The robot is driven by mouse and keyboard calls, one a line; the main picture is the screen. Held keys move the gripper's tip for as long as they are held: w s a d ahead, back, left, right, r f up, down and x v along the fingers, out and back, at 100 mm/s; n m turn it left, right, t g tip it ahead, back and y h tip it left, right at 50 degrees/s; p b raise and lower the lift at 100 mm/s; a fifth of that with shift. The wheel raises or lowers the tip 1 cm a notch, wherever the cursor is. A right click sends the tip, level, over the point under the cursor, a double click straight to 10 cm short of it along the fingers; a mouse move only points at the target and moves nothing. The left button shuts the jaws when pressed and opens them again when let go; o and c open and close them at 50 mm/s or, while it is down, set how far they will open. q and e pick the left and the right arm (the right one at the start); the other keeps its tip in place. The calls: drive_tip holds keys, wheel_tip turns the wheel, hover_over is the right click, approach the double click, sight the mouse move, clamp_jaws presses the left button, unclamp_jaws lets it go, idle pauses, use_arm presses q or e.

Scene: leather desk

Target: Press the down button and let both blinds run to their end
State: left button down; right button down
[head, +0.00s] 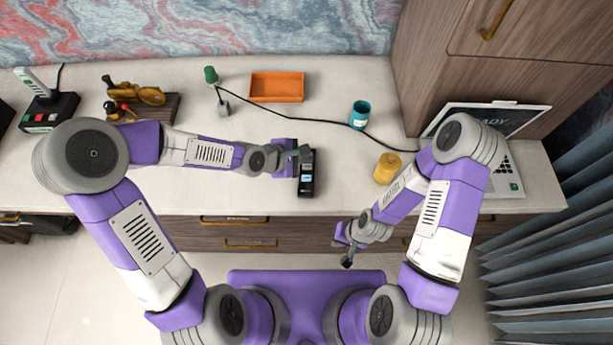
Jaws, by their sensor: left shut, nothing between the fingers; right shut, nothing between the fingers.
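A small black control (307,184) with pale blue and white patches lies near the front edge of the desk. Its button markings are too small to read. My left gripper (304,153) is shut and empty at the far end of this control, partly covering it; I cannot tell whether it touches. My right gripper (347,262) is shut and empty, in front of the desk edge, apart from everything. Grey-blue slats of a blind (550,240) show at the right edge; I cannot make out a second blind.
The desk (240,195) also holds an orange tray (277,87), a teal cup (360,114), a yellow object (387,168), a laptop (510,122) behind my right arm, and a black box with coloured buttons (48,112). A dark cable crosses the back.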

use_arm(q)
drive_tip(key=b, duration=0.6)
hover_over(304, 180)
wheel_tip(304, 180, down, 7)
drive_tip(key=shift+f, duration=0.15)
drive_tip(key=shift+f+b, duration=0.65)
idle(1.0)
drive_tip(key=shift+f, duration=0.4)
